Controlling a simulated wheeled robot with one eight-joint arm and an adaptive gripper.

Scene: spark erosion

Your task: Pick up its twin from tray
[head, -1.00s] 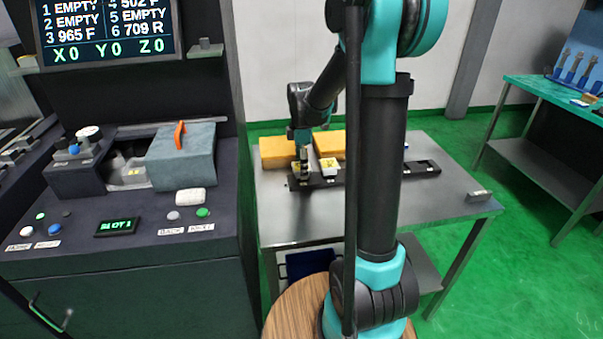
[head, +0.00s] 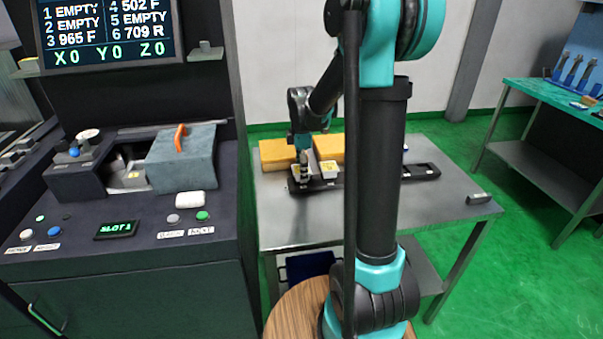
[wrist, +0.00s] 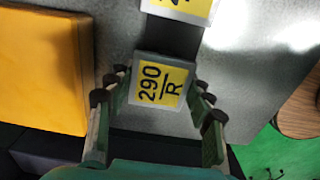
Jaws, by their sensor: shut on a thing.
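My gripper (wrist: 159,86) is shut on a block labelled 290 R (wrist: 162,82), with its fingers on either side of the yellow label. In the head view my gripper (head: 304,172) is low over the left end of the long black tray (head: 420,172), and its fingers largely hide the block. I cannot tell whether the block still rests in the tray. A second yellow-labelled block (head: 329,167) sits in the tray just to the right. It is cut off at the top of the wrist view (wrist: 183,6).
The tray lies on a metal table (head: 300,222). Yellow-orange boxes (head: 277,152) stand close behind it. A small grey piece (head: 479,198) lies near the table's right edge. A dark machine (head: 120,215) with buttons and a screen (head: 110,32) stands to the left.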

